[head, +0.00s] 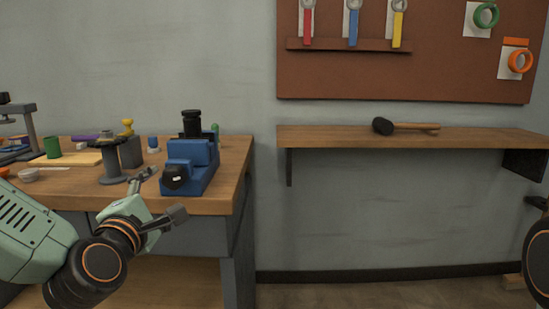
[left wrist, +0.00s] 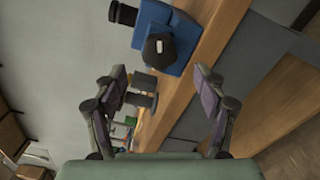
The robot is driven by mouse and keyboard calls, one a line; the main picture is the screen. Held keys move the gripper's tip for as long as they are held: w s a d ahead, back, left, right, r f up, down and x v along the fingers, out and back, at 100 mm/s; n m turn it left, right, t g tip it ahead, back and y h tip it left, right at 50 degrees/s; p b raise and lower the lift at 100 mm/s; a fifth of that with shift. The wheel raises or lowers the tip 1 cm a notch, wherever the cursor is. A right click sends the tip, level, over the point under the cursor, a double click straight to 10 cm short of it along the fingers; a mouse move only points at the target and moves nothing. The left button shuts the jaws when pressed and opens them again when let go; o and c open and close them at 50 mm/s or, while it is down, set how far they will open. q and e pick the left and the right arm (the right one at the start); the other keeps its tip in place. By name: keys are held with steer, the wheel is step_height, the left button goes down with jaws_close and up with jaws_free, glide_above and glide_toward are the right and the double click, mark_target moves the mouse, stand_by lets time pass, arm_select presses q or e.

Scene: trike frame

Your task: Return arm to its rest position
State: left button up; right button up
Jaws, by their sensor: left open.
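My left gripper (head: 164,194) is in front of the workbench edge in the head view, its two fingers spread apart with nothing between them. In the left wrist view the fingers of the left gripper (left wrist: 162,78) are wide apart, and the blue vise (left wrist: 172,38) shows beyond them. My right arm shows only in part at the right edge of the head view. A dark piece of the right gripper (head: 538,203) is there, cut off by the frame, and its opening cannot be made out.
The wooden workbench (head: 228,190) holds the blue vise (head: 190,165), a dark spool (head: 111,162) and several small items. A wall shelf (head: 330,137) carries a mallet (head: 405,127), below a brown tool board (head: 430,75). Open space lies between bench and shelf.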

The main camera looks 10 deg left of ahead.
arm_select(q)
steer(key=s+d+f+m+g+h+p, duration=0.2)
steer(key=s+d+f+m+g, duration=0.15)
steer(key=f+m, duration=0.6)
steer(key=s+d+f+m+g+h+p, duration=0.1)
steer(key=s+d+f+m+g+h, duration=0.3)
steer(key=f+m, duration=0.5)
steer(key=s+d+f+m+g+p, duration=0.1)
steer(key=s+f+m+g, duration=0.1)
steer(key=s+f, duration=0.3)
steer(key=s+d+f+m+g+y+p, duration=0.1)
steer(key=s+f+g, duration=0.3)
steer(key=s, duration=0.7)
steer(key=s+d+f+m+g+p, duration=0.1)
steer(key=s+f+m+g+p, duration=0.1)
steer(key=s+f, duration=0.5)
steer(key=shift+s+d+m+g+y+p, duration=0.35)
steer(key=shift+s+g+p, duration=0.15)
steer(key=shift+s+g, duration=0.35)
steer(key=shift+w+f, duration=0.1)
steer(key=shift+w, duration=0.05)
